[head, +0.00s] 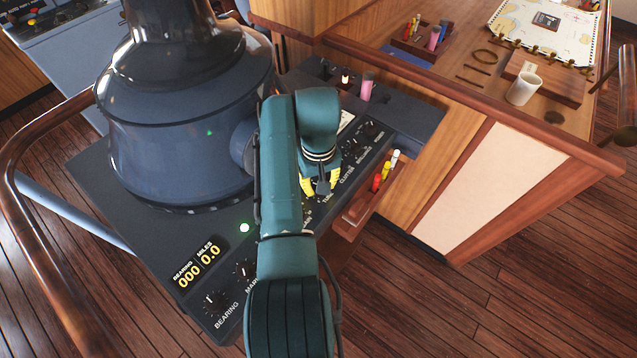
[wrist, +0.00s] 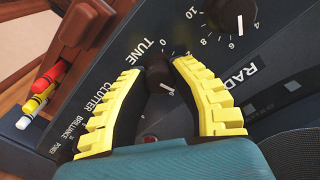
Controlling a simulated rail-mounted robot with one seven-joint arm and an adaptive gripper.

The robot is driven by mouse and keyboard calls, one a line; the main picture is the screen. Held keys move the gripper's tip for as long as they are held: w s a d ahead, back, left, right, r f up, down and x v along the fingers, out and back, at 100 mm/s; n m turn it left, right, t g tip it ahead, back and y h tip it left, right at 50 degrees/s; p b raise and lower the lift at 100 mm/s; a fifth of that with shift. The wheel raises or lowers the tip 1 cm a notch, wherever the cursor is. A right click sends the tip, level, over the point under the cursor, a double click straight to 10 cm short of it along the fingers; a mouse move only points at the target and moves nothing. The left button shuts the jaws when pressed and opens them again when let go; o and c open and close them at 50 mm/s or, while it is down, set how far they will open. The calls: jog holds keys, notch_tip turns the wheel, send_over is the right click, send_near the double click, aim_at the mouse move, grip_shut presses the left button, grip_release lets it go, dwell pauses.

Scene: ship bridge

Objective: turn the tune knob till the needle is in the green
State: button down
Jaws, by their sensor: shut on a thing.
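The tune knob (wrist: 158,74) is a small dark knob beside the word TUNE in the wrist view, with a white mark on its lower right side. My gripper (wrist: 160,62) has its two yellow fingers shut on the knob, one on each side. In the head view my gripper (head: 321,188) is low over the radar console (head: 150,245), and my arm hides the knob. I cannot make out a needle or a green band in either view. A small white panel (head: 346,121) shows partly behind my arm, its face unreadable.
A large round radar housing (head: 180,130) stands left of my arm. Several other knobs line the console, including the bearing knob (head: 215,301). Red, yellow and white markers (head: 385,172) stand at its right edge. A mug (head: 523,89) stands on the wooden chart table (head: 465,72).

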jog(key=m, duration=0.4)
jog(key=shift+m, duration=2.1)
jog(key=shift+f, duration=0.1)
jog(key=c, duration=0.8)
grip_release()
notch_tip(320, 180, up, 12)
jog(key=shift+r, duration=0.1)
